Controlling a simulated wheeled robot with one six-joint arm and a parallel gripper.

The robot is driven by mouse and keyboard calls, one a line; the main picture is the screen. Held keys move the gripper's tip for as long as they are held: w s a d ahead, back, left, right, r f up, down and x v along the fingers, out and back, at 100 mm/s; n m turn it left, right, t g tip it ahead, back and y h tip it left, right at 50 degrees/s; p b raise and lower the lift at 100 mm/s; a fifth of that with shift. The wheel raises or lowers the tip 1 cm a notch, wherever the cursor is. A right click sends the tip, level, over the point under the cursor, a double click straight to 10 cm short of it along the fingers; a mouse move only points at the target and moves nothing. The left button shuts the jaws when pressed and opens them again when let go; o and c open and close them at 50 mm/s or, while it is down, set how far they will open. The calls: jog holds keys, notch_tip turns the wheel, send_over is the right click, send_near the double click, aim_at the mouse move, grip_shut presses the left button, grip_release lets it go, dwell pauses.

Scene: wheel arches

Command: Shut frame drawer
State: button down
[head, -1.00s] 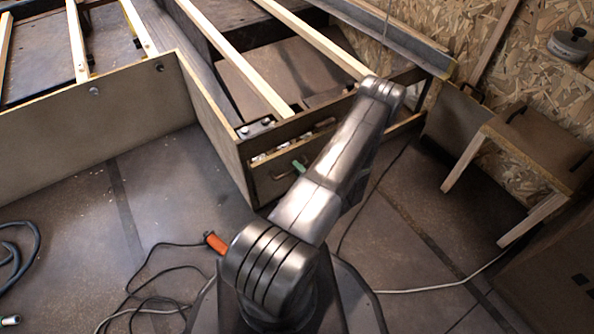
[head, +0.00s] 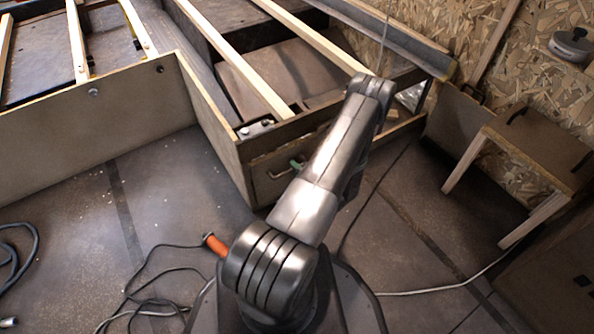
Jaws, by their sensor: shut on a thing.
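The frame drawer (head: 266,182) is a dark front panel with a metal handle, set in the end of the wooden frame (head: 222,150). Its front looks close to flush with the frame end, and I see no open gap above it. A small green thing (head: 296,163) shows at the handle's right side, beside my arm. My arm reaches up from the base and covers the right part of the drawer front. My gripper is hidden behind my own arm, so I cannot see its jaws or what they touch.
Pale slats (head: 240,70) cross the frame above. A low wooden table (head: 530,150) stands at the right by the chipboard wall. An orange-handled tool (head: 216,244) and dark cables (head: 150,285) lie on the floor left of my base. The floor at centre left is clear.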

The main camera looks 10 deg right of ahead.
jog(key=x, duration=0.2)
jog(key=shift+w+a+r+b, duration=0.15)
jog(key=shift+w+r+b, duration=0.05)
jog(key=shift+w+b, duration=0.2)
jog(key=c, duration=1.5)
grip_release()
jog(key=shift+c, duration=0.2)
jog(key=shift+r, duration=0.1)
jog(key=p+v, duration=0.3)
jog(key=v, duration=1.1)
jog(key=shift+f, duration=0.25)
jog(key=b+x, duration=0.2)
jog(key=x, duration=1.1)
jog(key=shift+w+b, duration=0.3)
jog(key=shift+b, duration=0.05)
